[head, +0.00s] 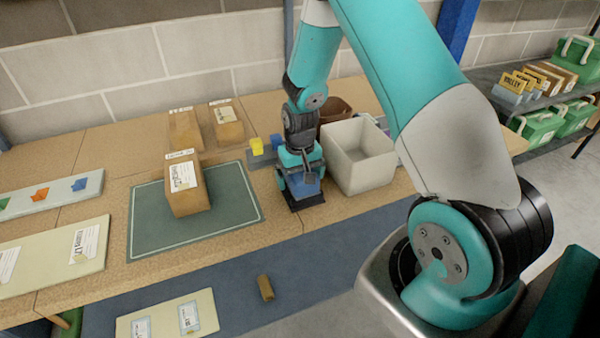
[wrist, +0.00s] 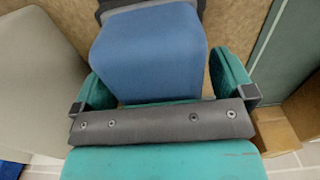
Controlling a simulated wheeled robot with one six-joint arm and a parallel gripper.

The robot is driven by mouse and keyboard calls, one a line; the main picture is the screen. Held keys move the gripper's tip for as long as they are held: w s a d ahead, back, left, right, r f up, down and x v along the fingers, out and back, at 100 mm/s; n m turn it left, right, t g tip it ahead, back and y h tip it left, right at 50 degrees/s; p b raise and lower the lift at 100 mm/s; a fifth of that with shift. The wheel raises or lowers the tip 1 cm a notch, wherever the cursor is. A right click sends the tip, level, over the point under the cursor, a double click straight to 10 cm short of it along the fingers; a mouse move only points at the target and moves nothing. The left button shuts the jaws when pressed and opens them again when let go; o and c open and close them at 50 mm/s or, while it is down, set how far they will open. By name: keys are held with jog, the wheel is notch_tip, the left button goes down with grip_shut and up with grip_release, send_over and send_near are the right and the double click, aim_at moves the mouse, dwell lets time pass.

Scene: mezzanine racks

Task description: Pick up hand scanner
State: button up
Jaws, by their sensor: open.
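A blue block-shaped body with a dark base, apparently the hand scanner (head: 299,188), stands on the wooden bench between the green mat and the grey bin. In the wrist view the blue body (wrist: 150,55) fills the space between my two teal fingers, with a dark grey edge at its far end. My gripper (head: 300,179) is open and reaches down over it, one finger on each side; it also shows in the wrist view (wrist: 163,88). A small gap shows beside the right finger; contact on the left cannot be told. The gripper hides part of the blue body.
A grey open bin (head: 358,158) stands close on the right, with a brown bin (head: 334,108) behind it. A labelled carton (head: 186,190) stands on the green mat (head: 150,235) to the left. A small holder with a yellow piece (head: 257,146) is just behind.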

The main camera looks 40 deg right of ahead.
jog(key=shift+f, duration=0.3)
dwell(0.5)
jog(key=shift+c, duration=0.2)
jog(key=c, duration=1.1)
